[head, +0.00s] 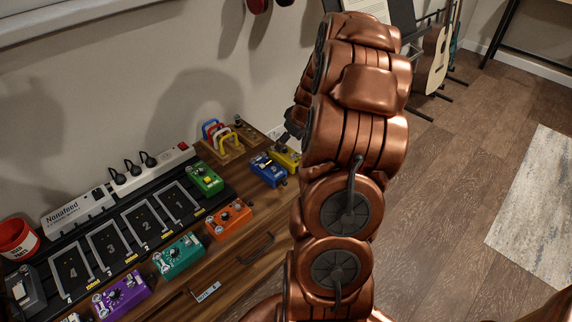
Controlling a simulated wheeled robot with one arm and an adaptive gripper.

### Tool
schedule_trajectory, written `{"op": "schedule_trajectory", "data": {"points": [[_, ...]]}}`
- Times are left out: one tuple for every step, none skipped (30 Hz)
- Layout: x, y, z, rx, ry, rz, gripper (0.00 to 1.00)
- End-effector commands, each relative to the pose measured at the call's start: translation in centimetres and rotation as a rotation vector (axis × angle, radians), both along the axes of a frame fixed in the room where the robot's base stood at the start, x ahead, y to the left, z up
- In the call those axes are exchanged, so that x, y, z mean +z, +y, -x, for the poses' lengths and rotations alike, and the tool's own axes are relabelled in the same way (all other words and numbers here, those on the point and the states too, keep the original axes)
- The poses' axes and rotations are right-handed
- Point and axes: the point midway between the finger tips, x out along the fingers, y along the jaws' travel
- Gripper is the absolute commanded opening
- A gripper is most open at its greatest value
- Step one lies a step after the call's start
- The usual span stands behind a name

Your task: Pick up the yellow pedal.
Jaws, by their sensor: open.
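The yellow pedal (287,157) sits on the wooden bench top near its right end, just behind and right of a blue pedal (268,170). My arm's copper links hide the area right of it. My gripper (294,124) shows only as a small dark part at the left edge of the arm, just above the yellow pedal in the picture. Most of it is hidden behind the arm. It is open, and I see nothing held in it. I cannot tell its height above the pedal.
Green (204,179), orange (229,219), teal (179,257) and purple (121,296) pedals stand along the bench. A black pedalboard (127,250) with numbered slots and a white power strip (80,209) lie behind. A wooden rack with coloured clamps (217,137) stands near the wall.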

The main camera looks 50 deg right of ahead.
Motion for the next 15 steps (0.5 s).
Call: {"op": "schedule_trajectory", "data": {"points": [[-0.6, -0.5, 0.0, -0.004, -0.002, 0.004, 0.77], [-0.7, -0.6, 0.0, -0.003, -0.003, 0.005, 0.77], [-0.9, -0.7, -0.1, -0.003, -0.004, 0.007, 0.77], [-1.1, -0.8, -0.1, -0.003, -0.005, 0.008, 0.77], [-1.3, -0.8, -0.2, -0.003, -0.005, 0.008, 0.77], [-1.6, -0.8, -0.4, -0.003, -0.005, 0.009, 0.77], [-1.8, -0.8, -0.5, -0.003, -0.005, 0.010, 0.77], [-2.1, -0.8, -0.6, -0.004, -0.005, 0.009, 0.77], [-2.5, -0.8, -0.7, -0.005, -0.005, 0.009, 0.77], [-2.7, -0.8, -0.8, -0.005, -0.005, 0.009, 0.77], [-2.8, -0.8, -0.9, -0.004, -0.005, 0.008, 0.77], [-3.0, -0.8, -1.0, -0.004, -0.005, 0.008, 0.77], [-3.1, -0.8, -1.0, -0.004, -0.005, 0.008, 0.77], [-3.2, -0.8, -1.0, -0.004, -0.005, 0.008, 0.77], [-3.4, -0.8, -1.1, -0.003, -0.004, 0.007, 0.77]]}}
